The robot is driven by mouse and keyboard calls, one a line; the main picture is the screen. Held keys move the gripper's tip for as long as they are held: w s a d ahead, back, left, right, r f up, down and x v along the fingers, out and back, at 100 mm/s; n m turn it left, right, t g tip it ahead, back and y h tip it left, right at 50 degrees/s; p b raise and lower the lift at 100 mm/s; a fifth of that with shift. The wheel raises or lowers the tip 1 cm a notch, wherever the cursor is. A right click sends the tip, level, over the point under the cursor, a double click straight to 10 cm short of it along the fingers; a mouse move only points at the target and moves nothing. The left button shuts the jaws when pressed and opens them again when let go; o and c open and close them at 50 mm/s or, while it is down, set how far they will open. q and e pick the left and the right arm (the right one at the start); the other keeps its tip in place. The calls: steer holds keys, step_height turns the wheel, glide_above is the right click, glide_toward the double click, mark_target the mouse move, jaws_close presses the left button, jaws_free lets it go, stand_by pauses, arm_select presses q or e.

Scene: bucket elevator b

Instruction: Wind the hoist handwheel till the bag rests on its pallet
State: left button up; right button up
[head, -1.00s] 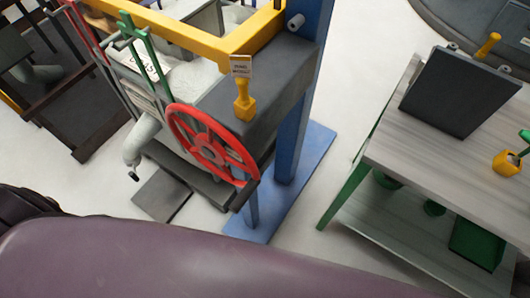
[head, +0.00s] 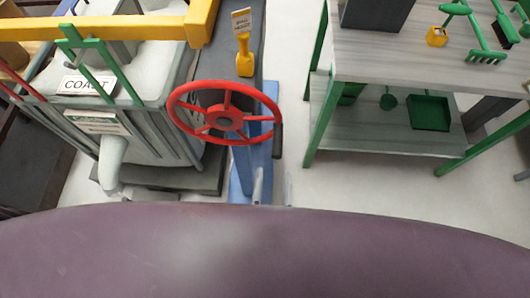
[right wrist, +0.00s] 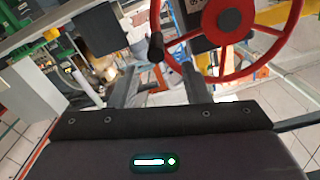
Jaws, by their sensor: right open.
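The red hoist handwheel (head: 225,118) is near the middle of the head view, with a dark crank knob (head: 278,140) at its right rim. In the right wrist view the wheel (right wrist: 232,20) fills the top right, and its black knob (right wrist: 155,46) is just beyond the fingers. My right gripper (head: 272,188) shows only its fingertips below the wheel; in the right wrist view it (right wrist: 163,88) is open and empty, apart from the knob. My left gripper is out of view.
A green-legged bench (head: 420,62) with tools stands right; pale floor lies between.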

mark_target(276, 160)
steer(key=w, duration=0.2)
steer(key=w+p, duration=0.1)
steer(key=w, duration=0.1)
steer(key=w+p, duration=0.1)
steer(key=w, duration=0.1)
steer(key=shift+w+d+r, duration=0.1)
steer(key=shift+w+d, duration=0.2)
steer(key=shift+w, duration=0.05)
steer(key=shift+w+a, duration=0.1)
steer(key=shift+w, duration=0.6)
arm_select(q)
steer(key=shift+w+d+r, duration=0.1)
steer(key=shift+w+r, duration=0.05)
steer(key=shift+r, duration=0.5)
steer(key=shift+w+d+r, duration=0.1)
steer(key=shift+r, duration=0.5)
arm_select(e)
jaws_close()
